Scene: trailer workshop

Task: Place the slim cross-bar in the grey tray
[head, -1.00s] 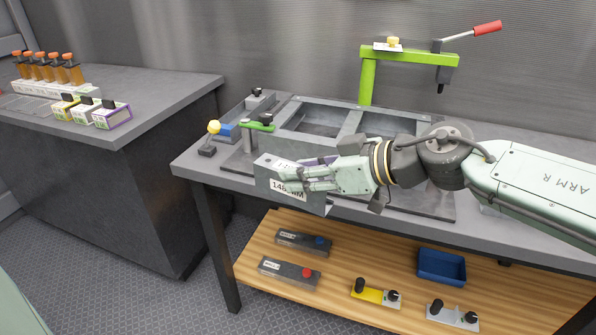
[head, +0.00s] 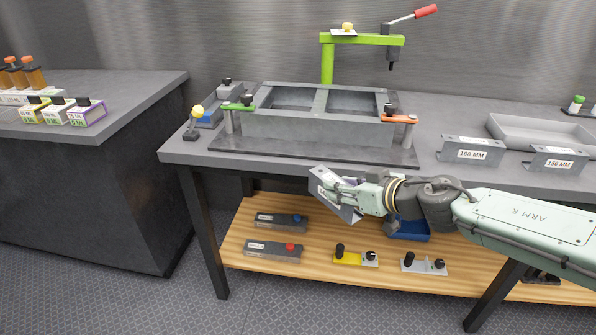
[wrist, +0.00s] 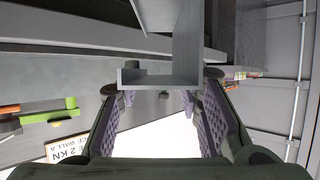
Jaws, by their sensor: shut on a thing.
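My gripper (head: 345,192) is shut on a grey metal cross-bar (head: 350,213) with a white label. The bar is tilted and held in the air in front of the bench edge, above the lower shelf. In the wrist view the grey bar (wrist: 185,50) shows between the purple-padded fingers (wrist: 165,110). The grey tray (head: 510,133) lies on the bench at the far right, well away from my gripper. Its visible inside looks empty. Two similar grey bars, labelled 160 MM (head: 471,144) and 156 MM (head: 557,151), stand in front of the tray.
A grey frame fixture (head: 320,130) with a green clamp (head: 238,106) and an orange clamp (head: 402,119) fills the bench middle. A green press (head: 327,62) stands behind it. The lower shelf (head: 320,268) holds a blue bin (head: 408,236) and several tools.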

